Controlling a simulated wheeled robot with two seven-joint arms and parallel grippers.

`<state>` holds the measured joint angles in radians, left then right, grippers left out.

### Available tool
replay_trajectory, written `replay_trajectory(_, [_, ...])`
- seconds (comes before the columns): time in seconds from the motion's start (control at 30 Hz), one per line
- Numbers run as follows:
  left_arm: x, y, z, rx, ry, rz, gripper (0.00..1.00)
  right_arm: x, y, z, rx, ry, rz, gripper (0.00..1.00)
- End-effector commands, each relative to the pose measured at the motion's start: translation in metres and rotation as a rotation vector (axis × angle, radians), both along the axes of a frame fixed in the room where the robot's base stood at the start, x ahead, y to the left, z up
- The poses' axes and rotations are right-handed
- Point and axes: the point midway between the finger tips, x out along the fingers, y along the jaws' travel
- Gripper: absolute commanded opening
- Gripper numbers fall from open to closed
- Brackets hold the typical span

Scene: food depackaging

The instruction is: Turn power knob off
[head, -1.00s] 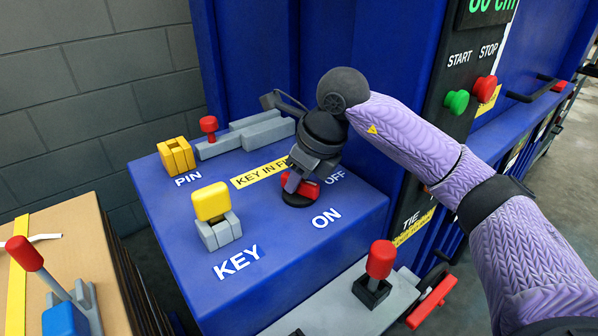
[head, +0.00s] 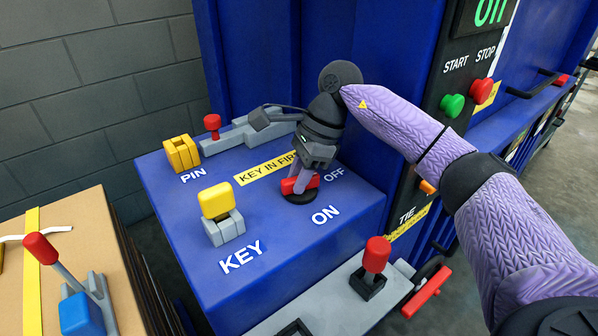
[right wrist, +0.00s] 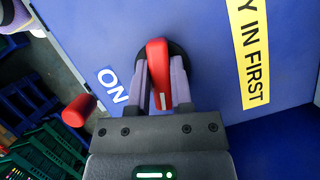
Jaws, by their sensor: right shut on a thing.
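The red power knob (head: 307,182) sits on a round black base on top of the blue console (head: 290,285), between the white ON and OFF labels. My right gripper (head: 299,181) points down and is shut on the knob. In the right wrist view the knob (right wrist: 157,65) is a red bar with a white mark, between the two purple fingers of my right gripper (right wrist: 160,82). The ON label (right wrist: 113,86) lies left of it there, and OFF is out of that view. My left gripper is not in view.
A yellow key block (head: 215,201) and a yellow pin block (head: 182,153) stand on the console's left. Red-topped levers stand behind, in front (head: 377,255) and at left (head: 41,249). Green START (head: 452,106) and red STOP (head: 481,92) buttons are on the right panel.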

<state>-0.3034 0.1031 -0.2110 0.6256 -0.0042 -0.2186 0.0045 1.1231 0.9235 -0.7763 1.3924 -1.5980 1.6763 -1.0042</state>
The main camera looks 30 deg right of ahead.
Motion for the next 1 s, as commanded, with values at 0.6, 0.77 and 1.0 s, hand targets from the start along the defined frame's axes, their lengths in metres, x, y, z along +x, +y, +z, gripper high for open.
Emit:
replay_trajectory(0.6, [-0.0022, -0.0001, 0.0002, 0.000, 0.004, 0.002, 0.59, -0.0006, 0.0000, 0.0004, -0.001, -0.001, 0.282, 0.00])
replay_trajectory(0.77, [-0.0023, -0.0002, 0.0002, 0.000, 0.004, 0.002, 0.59, -0.0007, 0.0000, 0.0004, -0.001, -0.002, 0.297, 0.00])
replay_trajectory(1.0, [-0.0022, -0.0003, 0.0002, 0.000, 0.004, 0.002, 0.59, -0.0008, 0.0000, 0.0003, -0.001, -0.001, 0.298, 0.00])
